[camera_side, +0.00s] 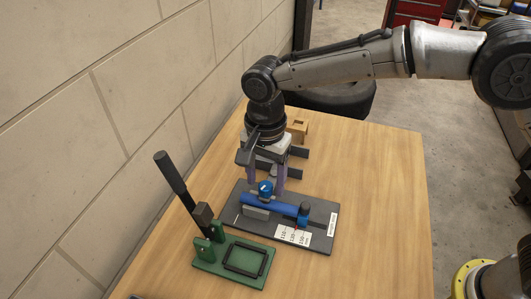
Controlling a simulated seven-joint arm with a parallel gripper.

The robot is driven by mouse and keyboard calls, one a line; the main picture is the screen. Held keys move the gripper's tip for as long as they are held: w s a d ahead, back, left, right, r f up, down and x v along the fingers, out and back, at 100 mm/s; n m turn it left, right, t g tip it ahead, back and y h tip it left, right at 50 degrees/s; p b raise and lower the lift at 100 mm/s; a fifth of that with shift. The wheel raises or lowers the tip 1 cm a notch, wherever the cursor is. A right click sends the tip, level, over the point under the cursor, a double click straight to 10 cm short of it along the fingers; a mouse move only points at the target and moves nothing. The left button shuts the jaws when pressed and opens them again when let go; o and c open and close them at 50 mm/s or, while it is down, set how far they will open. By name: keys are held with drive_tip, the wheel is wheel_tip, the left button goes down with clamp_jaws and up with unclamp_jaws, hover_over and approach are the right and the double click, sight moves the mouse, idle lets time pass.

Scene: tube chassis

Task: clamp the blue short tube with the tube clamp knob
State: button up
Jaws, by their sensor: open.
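The blue short tube (285,208) lies along a dark grey fixture plate (250,224) on the table. A blue tube clamp knob (265,188) stands above the tube near its left part. My gripper (265,185) points down over the fixture with its two purple fingers apart. In this view, one finger is left of the knob and one is right of it. I cannot tell whether either finger touches the knob. The gap between the knob's underside and the tube is too small to judge.
A blue stop block (304,212) sits at the tube's right end by a white printed scale (294,236). A green base (234,258) with an upright black lever (175,180) stands front left. A wooden block (298,130) is behind my gripper. The table's right side is clear.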

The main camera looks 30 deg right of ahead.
sight(266, 185)
wheel_tip(266, 185, up, 13)
idle(0.3)
idle(0.4)
drive_tip(key=d+r+m+t, duration=0.1)
drive_tip(key=d+r+m, duration=0.1)
drive_tip(key=d+r, duration=0.6)
drive_tip(key=s+d+r+t, duration=0.1)
drive_tip(key=s+d+r, duration=0.1)
drive_tip(key=s+d, duration=0.35)
drive_tip(key=s+d+r+t, duration=0.1)
drive_tip(key=s+d+r, duration=0.15)
drive_tip(key=d, duration=0.55)
drive_tip(key=s+d+f+n+t, duration=0.2)
drive_tip(key=s+d+f+n, duration=0.35)
drive_tip(key=s, duration=0.55)
drive_tip(key=s+d+f+n, duration=0.3)
drive_tip(key=s+f+n, duration=0.1)
drive_tip(key=f+n, duration=0.3)
wheel_tip(266, 185, down, 2)
drive_tip(key=shift+s+f+t, duration=0.1)
drive_tip(key=shift+s+t, duration=0.2)
